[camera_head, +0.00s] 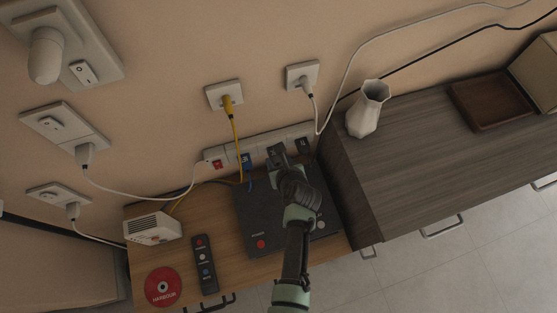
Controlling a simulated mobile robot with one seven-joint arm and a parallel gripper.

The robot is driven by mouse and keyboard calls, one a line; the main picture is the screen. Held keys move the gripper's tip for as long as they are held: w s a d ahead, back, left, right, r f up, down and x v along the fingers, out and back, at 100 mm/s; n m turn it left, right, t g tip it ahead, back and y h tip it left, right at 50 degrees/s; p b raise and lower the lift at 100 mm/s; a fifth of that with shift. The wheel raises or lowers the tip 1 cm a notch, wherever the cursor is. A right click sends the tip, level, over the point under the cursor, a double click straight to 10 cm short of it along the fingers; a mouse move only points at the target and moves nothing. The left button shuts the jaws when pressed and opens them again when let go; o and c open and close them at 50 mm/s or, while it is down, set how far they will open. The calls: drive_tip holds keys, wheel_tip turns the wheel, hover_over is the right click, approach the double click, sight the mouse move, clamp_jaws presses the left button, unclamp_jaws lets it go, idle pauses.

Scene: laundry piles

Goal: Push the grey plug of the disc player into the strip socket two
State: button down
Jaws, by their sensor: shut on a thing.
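The white power strip (262,142) runs along the foot of the wall, behind the dark disc player (250,212) on the wooden cabinet. A blue plug (246,160) sits at the strip left of my gripper, and a black plug (303,146) sits at its right end. My gripper (277,152) is at the strip between these two plugs. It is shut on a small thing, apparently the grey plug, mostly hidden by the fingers. I cannot tell whether the plug touches the socket or is in it. My arm covers part of the player.
A white vase (367,109) and a brown tray (490,100) stand on the higher grey cabinet (440,160) at right. A remote (204,264), red disc (163,287) and white box (153,228) are at left. A yellow cable (235,135) hangs to the strip's area.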

drive_tip(key=shift+w+a, duration=0.1)
drive_tip(key=shift+w, duration=0.2)
drive_tip(key=shift+c, duration=1.6)
unclamp_jaws()
drive_tip(key=shift+s, duration=0.1)
drive_tip(key=shift+s+d+p, duration=0.2)
drive_tip(key=shift+s+p, duration=0.15)
drive_tip(key=shift+s, duration=0.2)
drive_tip(key=shift+s+d+p, duration=0.15)
drive_tip(key=shift+s+p, duration=0.15)
drive_tip(key=shift+s, duration=0.25)
drive_tip(key=s+d+p, duration=0.2)
drive_tip(key=s, duration=0.4)
drive_tip(key=shift+s, duration=0.1)
